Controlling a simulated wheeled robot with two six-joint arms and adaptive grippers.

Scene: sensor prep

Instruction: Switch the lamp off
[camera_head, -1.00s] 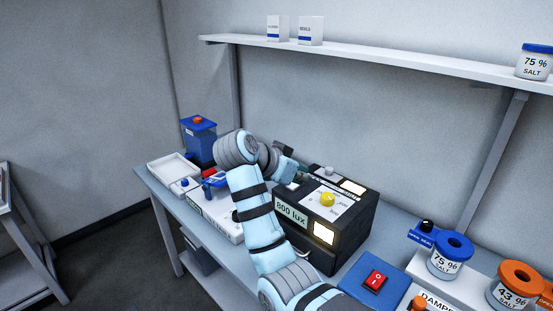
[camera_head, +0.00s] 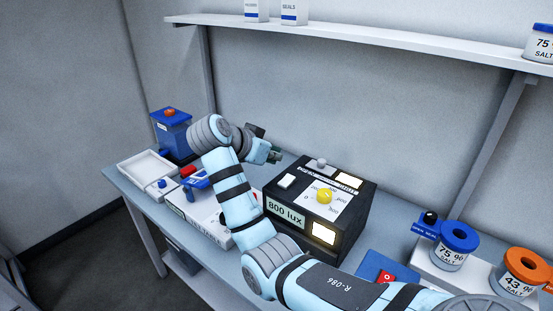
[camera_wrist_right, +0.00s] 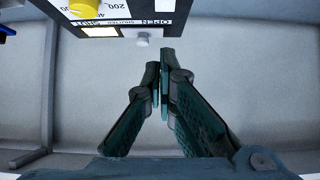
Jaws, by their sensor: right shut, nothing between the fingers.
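The lamp is a black box (camera_head: 357,228) on the bench, with a lit window (camera_head: 323,234) in front and a display (camera_head: 285,211) reading 800 lux. Its top has a yellow knob (camera_head: 324,196), a white switch (camera_head: 286,181), a small grey knob (camera_head: 321,163) and another bright panel (camera_head: 349,181). My right gripper (camera_head: 276,157) is shut and empty, behind and left of the box's top, apart from it. My left gripper is out of view.
Left of the lamp are a white tray (camera_head: 128,172), a blue container (camera_head: 171,146) and a white unit partly hidden by my arm. On the right are a red switch (camera_head: 386,277) on a blue base and salt jars (camera_head: 457,258). A shelf (camera_head: 400,58) runs above.

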